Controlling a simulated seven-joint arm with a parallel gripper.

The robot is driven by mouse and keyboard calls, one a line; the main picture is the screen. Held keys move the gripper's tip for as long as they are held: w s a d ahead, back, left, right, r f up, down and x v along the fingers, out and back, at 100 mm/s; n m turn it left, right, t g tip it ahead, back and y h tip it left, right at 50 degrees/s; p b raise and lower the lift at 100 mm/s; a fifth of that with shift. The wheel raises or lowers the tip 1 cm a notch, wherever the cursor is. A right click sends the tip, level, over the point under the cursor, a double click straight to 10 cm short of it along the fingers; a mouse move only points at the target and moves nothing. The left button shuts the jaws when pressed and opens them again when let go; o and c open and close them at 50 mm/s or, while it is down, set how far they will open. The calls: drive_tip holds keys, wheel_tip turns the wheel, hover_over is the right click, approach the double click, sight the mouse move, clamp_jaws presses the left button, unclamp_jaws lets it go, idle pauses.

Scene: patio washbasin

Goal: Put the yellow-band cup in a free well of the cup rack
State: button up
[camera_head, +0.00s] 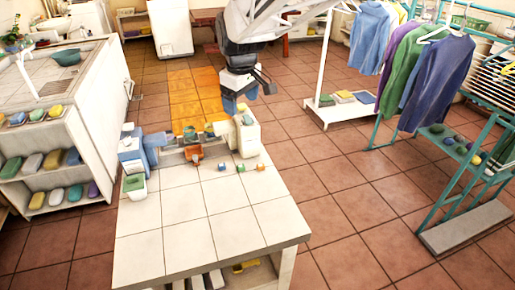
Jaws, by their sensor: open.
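My gripper (256,92) hangs from the arm above the far end of the white tiled table (185,225). Its jaws are open and I see nothing between them. Several small cup-like pieces stand on the table: a blue one (222,167), a green one (240,168) and an orange one (260,167). They are too small for me to tell which has a yellow band. An orange-brown object (194,153) sits at the table's far side, below and left of my gripper. I cannot make out the cup rack or its wells for certain.
Blue and white blocky fixtures stand at the far left (131,150) and far right (247,133) of the table. A white tray with a green piece (135,185) is at the left edge. The table's near part is bare. A clothes rack stands right, shelves left.

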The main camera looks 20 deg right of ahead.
drive_tip(key=s+f+m, duration=0.2)
drive_tip(key=s+m, duration=0.1)
drive_tip(key=s, duration=1.1)
drive_tip(key=s+d+f+m+t, duration=0.1)
drive_tip(key=s+f+m, duration=0.2)
drive_tip(key=s, duration=1)
drive_tip(key=shift+s+d+m, duration=0.15)
drive_tip(key=shift+s+m, duration=0.2)
drive_tip(key=shift+m, duration=0.25)
